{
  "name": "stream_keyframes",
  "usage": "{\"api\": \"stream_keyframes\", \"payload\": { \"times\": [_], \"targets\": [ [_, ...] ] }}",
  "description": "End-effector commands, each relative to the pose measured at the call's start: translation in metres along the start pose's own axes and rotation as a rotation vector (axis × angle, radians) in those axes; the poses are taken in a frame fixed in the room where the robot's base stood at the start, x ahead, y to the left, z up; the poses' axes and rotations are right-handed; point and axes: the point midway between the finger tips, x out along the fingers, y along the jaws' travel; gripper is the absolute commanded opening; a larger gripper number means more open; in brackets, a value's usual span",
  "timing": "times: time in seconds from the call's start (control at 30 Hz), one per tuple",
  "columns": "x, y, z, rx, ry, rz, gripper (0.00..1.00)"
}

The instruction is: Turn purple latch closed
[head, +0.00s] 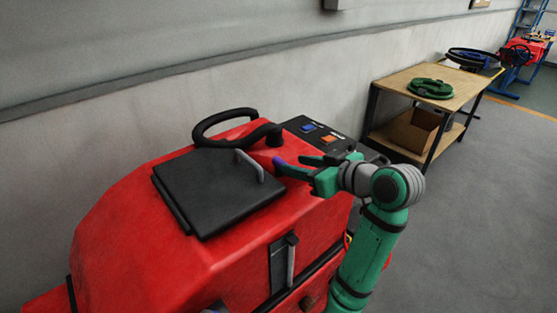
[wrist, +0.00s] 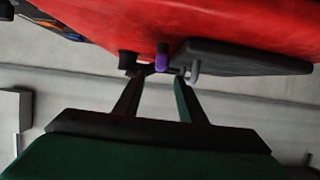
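The purple latch (head: 279,161) is a small stub on top of the red scrubber body (head: 150,225), beside the black lid (head: 215,195) near its grey handle (head: 250,165). My gripper (head: 289,164) is at the latch from the right, its fingers apart. In the wrist view the latch (wrist: 162,57) shows just beyond and between the fingertips of my gripper (wrist: 162,72). I cannot tell whether a finger touches it. The lid lies flat on the body; how far the latch is turned is unclear.
A black steering handle (head: 225,118) rises behind the lid. A control panel with blue and orange switches (head: 320,133) sits beyond my gripper. A wooden table (head: 455,85) with a green coil stands at the right by the wall. The grey floor at right is clear.

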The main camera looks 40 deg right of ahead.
Motion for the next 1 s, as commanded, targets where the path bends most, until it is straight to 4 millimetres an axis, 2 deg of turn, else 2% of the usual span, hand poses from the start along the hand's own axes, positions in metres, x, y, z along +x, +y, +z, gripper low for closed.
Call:
{"api": "stream_keyframes", "payload": {
  "times": [0.2,0.4,0.6,0.83,0.87,1.0],
  "targets": [
    [0.041,-0.002,0.0,0.0,-0.001,-0.004,0.37],
    [0.066,-0.002,0.0,0.0,-0.001,-0.004,0.37],
    [0.075,-0.003,-0.001,-0.002,0.0,-0.005,0.37],
    [0.076,-0.003,-0.001,-0.002,0.0,-0.004,0.37],
    [0.076,-0.003,-0.001,-0.002,0.0,-0.004,0.34],
    [0.076,-0.003,-0.001,-0.002,0.0,-0.004,0.01]
  ]
}}
